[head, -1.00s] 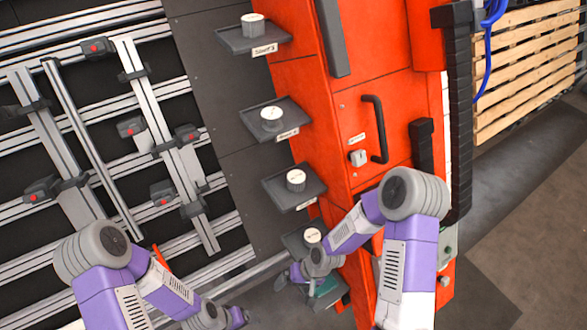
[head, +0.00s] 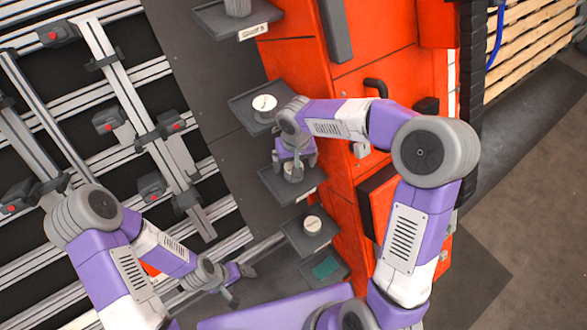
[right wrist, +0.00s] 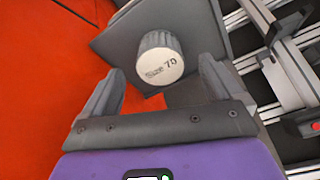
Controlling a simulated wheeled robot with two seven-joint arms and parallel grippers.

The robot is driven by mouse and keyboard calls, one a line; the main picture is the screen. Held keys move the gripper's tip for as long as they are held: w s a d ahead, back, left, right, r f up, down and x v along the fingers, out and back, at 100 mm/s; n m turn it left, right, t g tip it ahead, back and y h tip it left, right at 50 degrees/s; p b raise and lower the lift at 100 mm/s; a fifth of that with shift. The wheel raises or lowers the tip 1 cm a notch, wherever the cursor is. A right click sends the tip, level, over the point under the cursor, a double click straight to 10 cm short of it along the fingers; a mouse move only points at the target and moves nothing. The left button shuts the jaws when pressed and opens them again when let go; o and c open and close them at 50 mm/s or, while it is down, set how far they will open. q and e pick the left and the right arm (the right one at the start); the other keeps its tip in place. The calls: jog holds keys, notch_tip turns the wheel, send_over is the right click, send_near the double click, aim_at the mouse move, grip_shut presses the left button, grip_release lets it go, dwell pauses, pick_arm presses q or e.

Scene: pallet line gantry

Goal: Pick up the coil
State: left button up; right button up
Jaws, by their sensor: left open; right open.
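A grey ribbed coil (right wrist: 158,60) with a white top reading "Size 70" stands on a dark shelf tray in the right wrist view. In the head view it (head: 293,174) is partly hidden by my right gripper (head: 294,163). My right gripper's fingers, open in the right wrist view (right wrist: 160,72), lie to either side of the coil's outline; I cannot tell whether they touch it. Similar white-topped pieces stand on the tray above (head: 263,104) and the tray below (head: 312,224). My left gripper (head: 242,285) is open and empty at the lower middle.
Dark trays jut from a grey panel beside an orange-red cabinet (head: 375,45). The lowest tray holds a flat green piece (head: 325,268). Metal rails with dark clamps (head: 110,120) fill the left. Wooden slats (head: 540,45) are at upper right, with open floor (head: 530,210) below.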

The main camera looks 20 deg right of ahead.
jog(key=shift+w+f, duration=0.15)
jog(key=shift+f, duration=0.8)
jog(key=shift+w+f, duration=0.15)
jog(key=shift+f, duration=0.75)
jog(key=c, duration=1.3)
jog(key=shift+r, duration=0.1)
